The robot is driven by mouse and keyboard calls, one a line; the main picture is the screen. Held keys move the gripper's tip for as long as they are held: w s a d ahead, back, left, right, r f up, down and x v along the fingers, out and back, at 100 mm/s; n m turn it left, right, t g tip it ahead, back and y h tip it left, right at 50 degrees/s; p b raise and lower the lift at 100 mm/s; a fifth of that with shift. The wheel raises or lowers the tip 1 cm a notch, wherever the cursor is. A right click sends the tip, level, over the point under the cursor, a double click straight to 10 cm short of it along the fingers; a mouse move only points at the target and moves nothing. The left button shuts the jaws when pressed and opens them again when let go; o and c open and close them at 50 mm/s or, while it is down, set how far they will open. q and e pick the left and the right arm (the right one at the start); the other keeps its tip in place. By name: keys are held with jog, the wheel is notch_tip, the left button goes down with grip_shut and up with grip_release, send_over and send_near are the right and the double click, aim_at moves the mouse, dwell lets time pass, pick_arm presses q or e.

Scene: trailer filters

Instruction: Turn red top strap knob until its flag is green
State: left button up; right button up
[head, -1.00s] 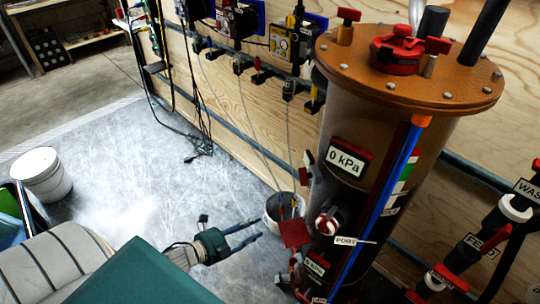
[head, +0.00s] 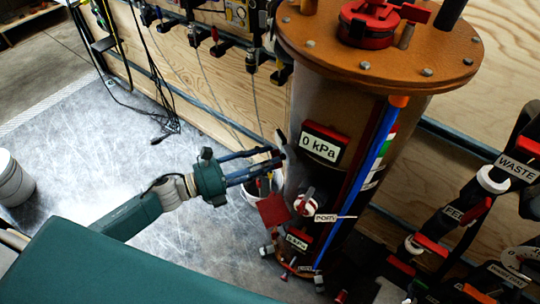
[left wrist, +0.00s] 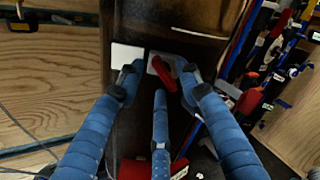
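A red knob (left wrist: 161,71) on a pale grey base shows between my left fingers in the left wrist view, against the dark side of the tall brown vessel (head: 345,85). A white square plate (left wrist: 127,56) sits beside it. In the head view, the fingers mostly hide this spot. My left gripper (head: 281,156), also in the left wrist view (left wrist: 160,82), has its blue fingers spread around the knob; the right finger is very near it, and contact is unclear. A red square flag (head: 272,209) hangs lower, beside a red-and-white port knob (head: 306,202). Which knob it belongs to is unclear.
A red-framed 0 kPa gauge (head: 324,142) and a blue vertical tube (head: 372,180) are on the vessel's front. A pail (head: 258,188) stands behind the fingers. Labelled pipes (head: 494,180) crowd the right.

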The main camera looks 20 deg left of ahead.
pick_arm(q)
jog(key=shift+w+d, duration=0.45)
jog(key=shift+d, duration=0.05)
grip_shut()
pick_arm(e)
jog(key=shift+w+a+r, duration=0.15)
jog(key=shift+w+a, duration=0.1)
jog(key=shift+a, duration=0.25)
jog(key=shift+d, duration=0.1)
